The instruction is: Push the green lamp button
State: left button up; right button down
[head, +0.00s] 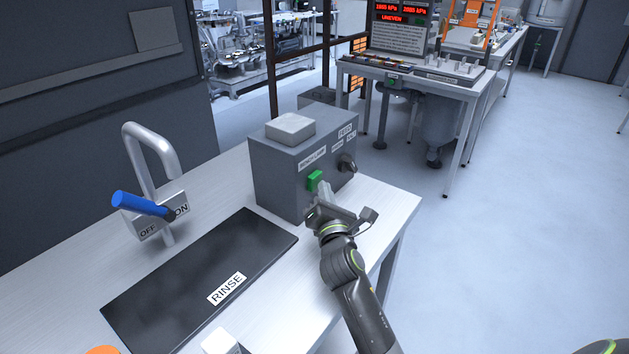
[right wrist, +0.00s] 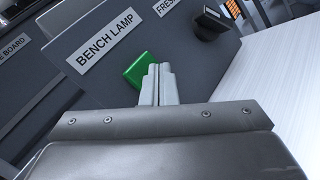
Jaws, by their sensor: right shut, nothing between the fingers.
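The green lamp button (head: 315,180) sits on the front face of a grey box (head: 280,171) on the bench. In the right wrist view the green button (right wrist: 138,70) is below a "BENCH LAMP" label (right wrist: 106,47). My right gripper (head: 322,188) is shut and empty, its fingertips just in front of the button. In the wrist view the closed fingertips (right wrist: 158,70) overlap the button's right edge; I cannot tell whether they touch it. My left gripper is not in view.
A black knob (head: 347,163) is on the box right of the button. A dark "RINSE" mat (head: 190,285) lies on the bench, with a blue-handled tap lever (head: 138,204) beyond it at left. Bare bench top (head: 385,205) lies right of the box.

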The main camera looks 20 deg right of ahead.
jog(key=shift+w+a, duration=0.2)
jog(key=shift+w, duration=0.15)
jog(key=shift+r, duration=0.1)
jog(key=shift+s+d+p, duration=0.25)
jog(key=shift+s+p, duration=0.1)
jog(key=shift+p, duration=0.05)
jog(key=shift+s+d+p, duration=0.15)
jog(key=shift+s+p, duration=0.15)
jog(key=s+d+p, duration=0.1)
jog(key=s, duration=0.2)
jog(key=shift+d+p, duration=0.4)
jog(key=shift+s+d, duration=0.45)
jog(key=shift+s, duration=0.35)
